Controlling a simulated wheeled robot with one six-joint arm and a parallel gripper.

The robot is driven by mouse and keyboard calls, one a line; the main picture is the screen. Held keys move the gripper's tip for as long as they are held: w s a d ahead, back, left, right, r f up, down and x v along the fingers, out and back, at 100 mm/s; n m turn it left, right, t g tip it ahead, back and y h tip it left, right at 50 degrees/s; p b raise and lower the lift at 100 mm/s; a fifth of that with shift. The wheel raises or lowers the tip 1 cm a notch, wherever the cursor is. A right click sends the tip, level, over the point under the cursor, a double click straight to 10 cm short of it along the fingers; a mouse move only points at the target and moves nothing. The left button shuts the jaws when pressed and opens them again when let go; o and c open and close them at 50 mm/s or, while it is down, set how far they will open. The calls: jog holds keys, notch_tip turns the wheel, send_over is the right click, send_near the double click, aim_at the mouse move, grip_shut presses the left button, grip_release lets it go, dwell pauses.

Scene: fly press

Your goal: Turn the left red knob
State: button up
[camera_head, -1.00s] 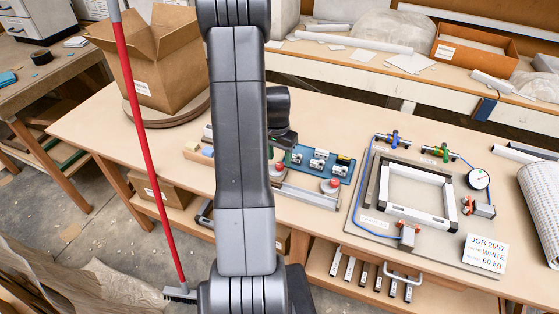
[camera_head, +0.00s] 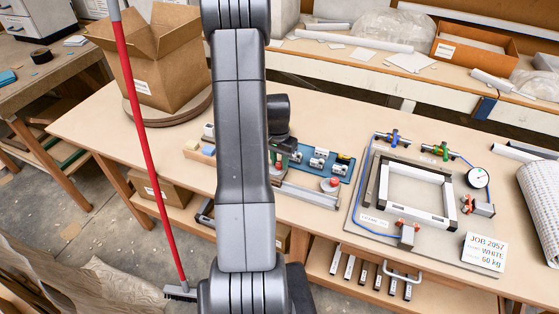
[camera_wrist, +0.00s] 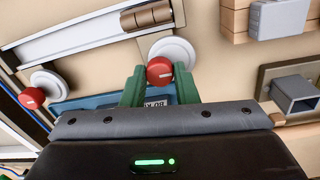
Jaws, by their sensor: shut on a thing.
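The left red knob (camera_wrist: 160,71) sits on a white round base (camera_wrist: 172,52) in the wrist view. My gripper (camera_wrist: 159,78) has its green fingers on either side of this knob and is shut on it. In the head view my gripper (camera_head: 277,158) is low over the bench, just right of my arm, and mostly hides this knob. The other red knob (camera_head: 330,184) stands to the right on the metal rail. It also shows in the wrist view (camera_wrist: 32,98), at the left edge, apart from my gripper.
A blue tray (camera_head: 341,169) with small metal parts lies behind the knobs. To the right, a white frame (camera_head: 383,202) sits on a grey plate with blue tubing and a gauge (camera_head: 478,178). A cardboard box (camera_head: 160,65) and a red broom handle (camera_head: 140,125) are at left.

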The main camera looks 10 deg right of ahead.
jog(key=shift+n, duration=0.3)
jog(key=n+b, duration=0.2)
jog(key=n, duration=0.1)
jog(key=shift+f+b, duration=0.1)
jog(key=shift+b, duration=0.2)
jog(key=n+b, duration=0.1)
jog(key=n, duration=0.4)
jog(key=shift+b, duration=0.4)
jog(key=n+b, duration=0.1)
jog(key=n, duration=0.3)
jog(key=n+b, duration=0.1)
jog(key=n, duration=0.4)
jog(key=shift+s, duration=0.1)
jog(key=shift+n, duration=0.3)
jog(key=o, duration=1)
jog(key=shift+r, duration=0.2)
